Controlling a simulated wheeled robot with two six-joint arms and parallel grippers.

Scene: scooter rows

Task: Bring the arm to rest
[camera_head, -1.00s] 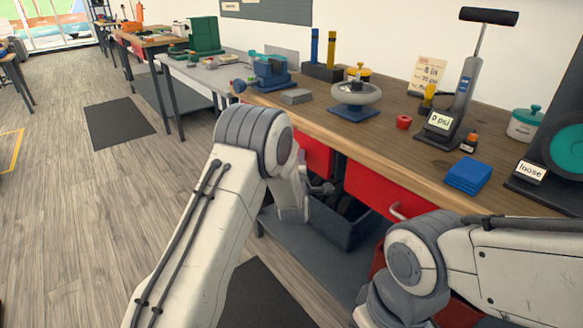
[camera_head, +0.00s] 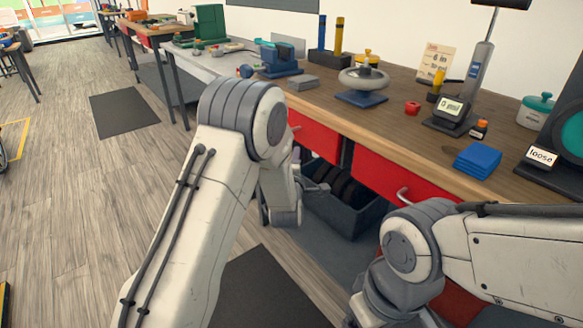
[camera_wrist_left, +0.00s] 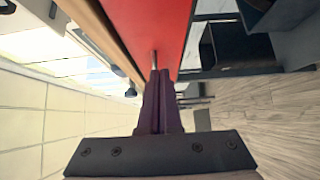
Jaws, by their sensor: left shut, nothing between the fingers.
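My left arm comes in from the lower left, its elbow high in front of the bench. My left gripper (camera_head: 318,188) hangs in front of the bench, beside the red drawers and above a dark bin. In the left wrist view its fingers (camera_wrist_left: 161,75) are together with nothing between them. They point towards a red drawer front (camera_wrist_left: 150,25), whose gap to the tips I cannot judge. My right arm reaches in from the right, bent at a grey joint low in front of the bench. Its gripper is out of sight.
The wooden bench (camera_head: 395,120) carries a wheel on a blue stand (camera_head: 363,88), a pump (camera_head: 470,85), blue cloths (camera_head: 478,160) and a vise (camera_head: 278,60). A red drawer with a handle (camera_head: 403,193) and a dark bin (camera_head: 345,205) are below. Floor at left is open.

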